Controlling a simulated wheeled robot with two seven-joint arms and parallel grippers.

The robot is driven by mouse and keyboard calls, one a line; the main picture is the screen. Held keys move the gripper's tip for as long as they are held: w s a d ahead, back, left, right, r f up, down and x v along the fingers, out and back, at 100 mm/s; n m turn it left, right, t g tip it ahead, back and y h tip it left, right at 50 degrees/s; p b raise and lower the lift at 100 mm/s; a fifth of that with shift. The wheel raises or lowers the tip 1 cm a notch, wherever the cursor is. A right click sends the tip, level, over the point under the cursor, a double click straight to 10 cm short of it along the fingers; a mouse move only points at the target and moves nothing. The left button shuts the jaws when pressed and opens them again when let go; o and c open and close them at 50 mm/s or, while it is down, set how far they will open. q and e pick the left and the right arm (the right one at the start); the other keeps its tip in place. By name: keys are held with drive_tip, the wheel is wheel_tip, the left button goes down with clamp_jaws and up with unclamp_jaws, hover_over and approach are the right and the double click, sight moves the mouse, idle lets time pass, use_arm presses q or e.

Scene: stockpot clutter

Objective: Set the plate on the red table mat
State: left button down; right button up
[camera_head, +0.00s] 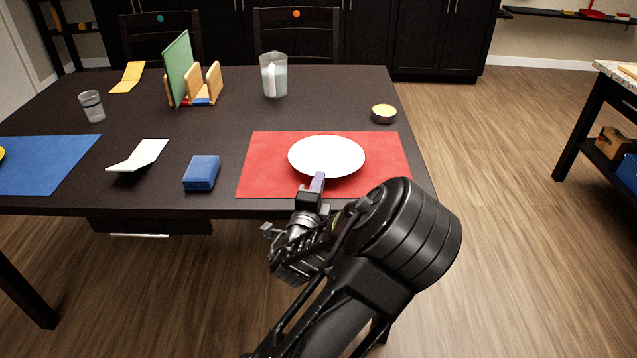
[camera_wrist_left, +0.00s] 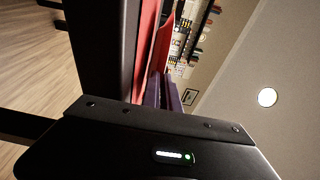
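The white plate (camera_head: 327,154) is face up over the red table mat (camera_head: 390,178) at the table's near right part. A dark shadow shows under its near rim; I cannot tell whether it rests fully on the mat. My left gripper (camera_head: 317,183) is at the plate's near rim, its purple fingertips pointing at the plate. In the left wrist view the purple fingers (camera_wrist_left: 162,92) are near each other beside the red mat (camera_wrist_left: 148,40). The plate cannot be made out there, so a grip on it is unclear. My right gripper is out of view.
A blue folded cloth (camera_head: 201,172) and a white open card (camera_head: 139,155) lie left of the mat. A small bowl (camera_head: 384,114), a pitcher (camera_head: 274,76), a rack with a green board (camera_head: 179,68), a glass (camera_head: 92,106) and a blue mat (camera_head: 45,170) are also on the table.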

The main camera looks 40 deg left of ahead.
use_arm(q)
drive_tip(key=shift+f, duration=0.35)
idle(0.4)
drive_tip(key=c, duration=1.5)
unclamp_jaws()
drive_tip(key=shift+c, duration=0.2)
drive_tip(key=shift+f+b, duration=0.15)
drive_tip(key=shift+b, duration=0.15)
